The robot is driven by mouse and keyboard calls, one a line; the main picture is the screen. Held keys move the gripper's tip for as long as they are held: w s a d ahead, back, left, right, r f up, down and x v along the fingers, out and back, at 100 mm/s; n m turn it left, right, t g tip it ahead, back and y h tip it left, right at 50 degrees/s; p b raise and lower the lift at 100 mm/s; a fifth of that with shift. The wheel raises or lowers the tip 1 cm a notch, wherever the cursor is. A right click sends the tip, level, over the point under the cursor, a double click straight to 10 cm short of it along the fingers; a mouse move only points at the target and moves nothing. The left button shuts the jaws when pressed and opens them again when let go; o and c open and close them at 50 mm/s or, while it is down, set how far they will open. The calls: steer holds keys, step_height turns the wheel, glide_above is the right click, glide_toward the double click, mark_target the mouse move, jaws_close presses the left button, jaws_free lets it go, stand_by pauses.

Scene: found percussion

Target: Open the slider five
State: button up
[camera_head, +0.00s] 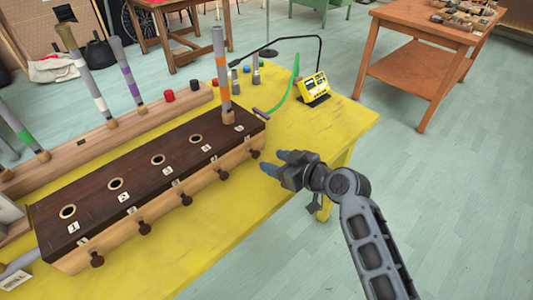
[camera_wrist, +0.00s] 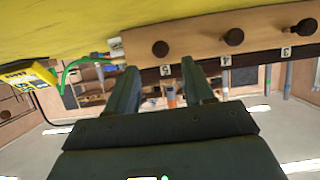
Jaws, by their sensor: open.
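The long dark-topped wooden box (camera_head: 140,178) stands on the yellow table, with numbered holes along its top and a row of dark knobs along its front. The slider five knob (camera_head: 254,154) is at the right end of that row, and it also shows in the wrist view (camera_wrist: 160,48), close against the box front by the label 5. My gripper (camera_head: 275,162) is open and empty, just right of this knob. In the wrist view the knob appears between the two fingers (camera_wrist: 160,70), beyond their tips. The fingers look apart from it.
The slider four knob (camera_head: 222,174) is beside knob five. A grey tube with an orange band (camera_head: 221,75) stands upright in hole five. The yellow tabletop (camera_head: 235,215) in front of the box is clear.

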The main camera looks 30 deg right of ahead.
mark_target(258, 156)
steer(key=x, duration=0.6)
steer(key=shift+s, duration=0.1)
jaws_close()
stand_by(0.4)
